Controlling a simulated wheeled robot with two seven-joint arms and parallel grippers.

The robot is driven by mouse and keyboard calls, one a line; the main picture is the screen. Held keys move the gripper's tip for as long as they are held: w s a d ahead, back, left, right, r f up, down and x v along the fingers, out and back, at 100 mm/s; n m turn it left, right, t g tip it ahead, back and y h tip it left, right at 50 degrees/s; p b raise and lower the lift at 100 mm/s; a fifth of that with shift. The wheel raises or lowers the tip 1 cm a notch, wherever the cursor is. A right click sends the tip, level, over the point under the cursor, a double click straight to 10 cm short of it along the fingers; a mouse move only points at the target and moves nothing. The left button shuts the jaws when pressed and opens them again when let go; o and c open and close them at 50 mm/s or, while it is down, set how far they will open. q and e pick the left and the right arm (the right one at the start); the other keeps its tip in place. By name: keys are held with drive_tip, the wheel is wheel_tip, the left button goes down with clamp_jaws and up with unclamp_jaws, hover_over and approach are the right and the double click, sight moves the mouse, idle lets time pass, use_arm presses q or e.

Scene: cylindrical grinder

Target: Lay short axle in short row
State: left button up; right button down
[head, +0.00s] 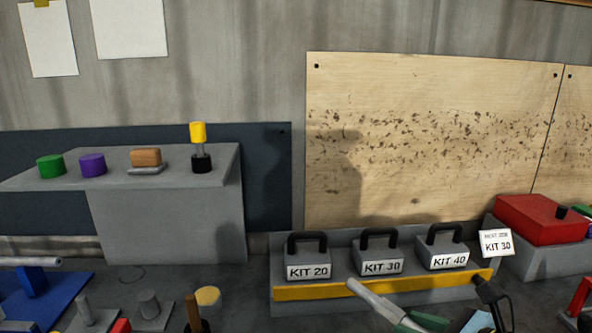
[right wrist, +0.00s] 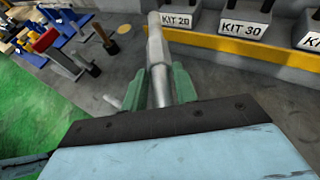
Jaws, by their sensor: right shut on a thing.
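My right gripper (head: 418,322) is at the bottom of the head view, in front of the kit shelf. Its green fingers are shut on a grey stepped axle (head: 372,298), which points up and left, tilted in the picture. In the right wrist view the axle (right wrist: 159,62) sticks out forward between the fingers of the gripper (right wrist: 160,88). At the far left of the head view, a blue rack (head: 32,284) bears a grey bar (head: 28,262). Which row is the short one cannot be told. My left gripper is not in view.
A grey shelf with a yellow front edge (head: 330,291) holds weights marked KIT 20, KIT 30 and KIT 40 (head: 442,247). A red box (head: 538,220) stands at right.

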drive_tip(key=shift+d+r+m+t+h, duration=0.25)
drive_tip(key=shift+d+m+t+h, duration=0.15)
drive_tip(key=shift+m+t+h, duration=0.3)
drive_tip(key=shift+s, duration=0.15)
idle(0.5)
